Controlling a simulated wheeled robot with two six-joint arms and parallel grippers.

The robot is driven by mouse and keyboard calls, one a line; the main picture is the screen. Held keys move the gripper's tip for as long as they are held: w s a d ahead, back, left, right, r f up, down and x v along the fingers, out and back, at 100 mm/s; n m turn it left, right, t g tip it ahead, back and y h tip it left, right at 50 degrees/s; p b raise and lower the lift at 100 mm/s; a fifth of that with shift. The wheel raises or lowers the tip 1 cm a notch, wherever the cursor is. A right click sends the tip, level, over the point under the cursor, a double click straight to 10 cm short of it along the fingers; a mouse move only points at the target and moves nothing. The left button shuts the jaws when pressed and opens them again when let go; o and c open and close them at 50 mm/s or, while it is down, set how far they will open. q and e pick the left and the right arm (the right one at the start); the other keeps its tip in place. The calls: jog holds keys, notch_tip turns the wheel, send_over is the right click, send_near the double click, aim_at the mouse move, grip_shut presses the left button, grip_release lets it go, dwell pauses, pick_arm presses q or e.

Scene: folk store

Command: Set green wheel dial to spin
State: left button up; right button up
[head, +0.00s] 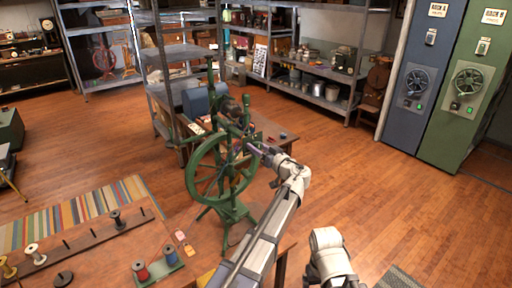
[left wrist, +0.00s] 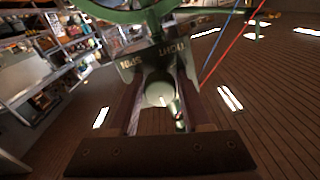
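The green spinning wheel (head: 222,166) stands upright on the floor in the middle of the head view. My left arm reaches up to its right side, with the left gripper (head: 257,150) close to its upper frame. A pale green dial knob (left wrist: 160,92) sits below the plate, between the two spread fingers of my left gripper (left wrist: 160,102). I cannot tell whether they touch it. My right gripper is out of view.
A low table with a spool rack (head: 80,240) stands at front left. A workbench with a blue box (head: 200,101) is behind the wheel. Blue (head: 415,85) and green (head: 468,95) cabinets stand at right. Wooden floor between is clear.

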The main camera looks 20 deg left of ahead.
pick_arm(q)
grip_shut()
jog(key=shift+m, duration=0.3)
jog(key=m, duration=0.4)
jog(key=shift+m, duration=0.3)
jog(key=m, duration=0.4)
jog(key=shift+m, duration=0.3)
jog(key=m, duration=1.3)
jog(key=shift+m, duration=0.4)
